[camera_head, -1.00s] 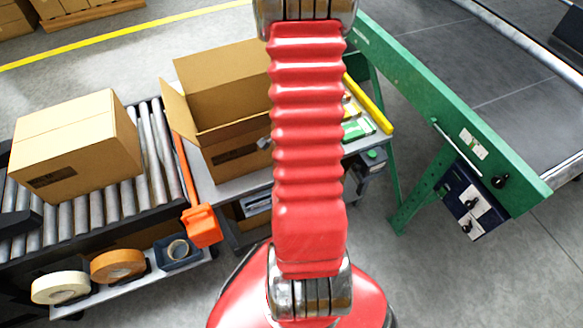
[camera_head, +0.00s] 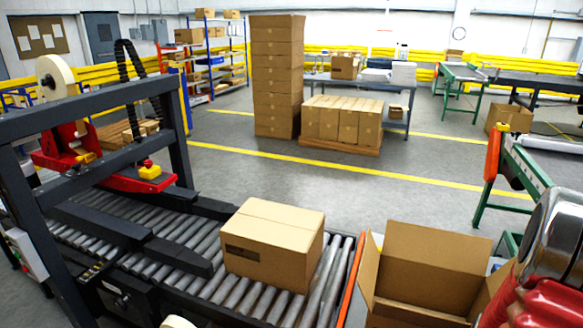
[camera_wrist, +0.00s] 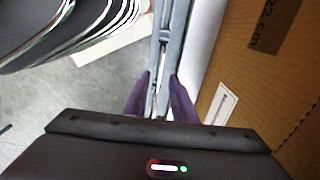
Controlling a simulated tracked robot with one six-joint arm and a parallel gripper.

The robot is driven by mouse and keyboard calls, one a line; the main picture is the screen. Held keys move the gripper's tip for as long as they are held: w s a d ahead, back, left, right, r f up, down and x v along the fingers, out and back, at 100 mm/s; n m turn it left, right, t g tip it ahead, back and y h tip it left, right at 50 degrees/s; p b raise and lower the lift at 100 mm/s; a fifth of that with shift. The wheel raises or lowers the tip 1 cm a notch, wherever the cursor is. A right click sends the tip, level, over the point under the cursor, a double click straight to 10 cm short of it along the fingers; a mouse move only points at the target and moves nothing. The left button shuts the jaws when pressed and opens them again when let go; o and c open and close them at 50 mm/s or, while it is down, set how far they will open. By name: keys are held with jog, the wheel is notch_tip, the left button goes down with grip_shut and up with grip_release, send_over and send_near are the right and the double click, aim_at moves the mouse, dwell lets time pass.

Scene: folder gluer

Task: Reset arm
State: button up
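My gripper (camera_wrist: 161,97) shows in the wrist view as two dark purple fingers with a gap between them. They are apart, and I see nothing held. Grey-blue bars (camera_wrist: 166,40) run behind the fingers. A brown cardboard face (camera_wrist: 245,85) with printing and a white label is to the right of the fingers. In the head view only part of my red arm (camera_head: 540,300) and a metal joint show at the right edge. My gripper is outside that view.
An open carton (camera_head: 428,262) stands beside my arm. A closed carton (camera_head: 272,243) sits on the roller conveyor (camera_head: 190,285), near a dark taping machine frame (camera_head: 178,150). A green-framed machine (camera_head: 525,165) is at right. Open floor (camera_head: 330,195) lies behind, with stacked cartons (camera_head: 277,75) beyond.

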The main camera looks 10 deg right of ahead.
jog(key=w+a+r+n+t, duration=0.2)
jog(key=a+r+n+t, duration=0.3)
jog(key=a+r+n, duration=1.9)
jog(key=a+r, duration=0.6)
jog(key=r, duration=0.4)
jog(key=shift+w+a+t, duration=0.3)
jog(key=shift+w, duration=0.1)
jog(key=shift+d, duration=0.1)
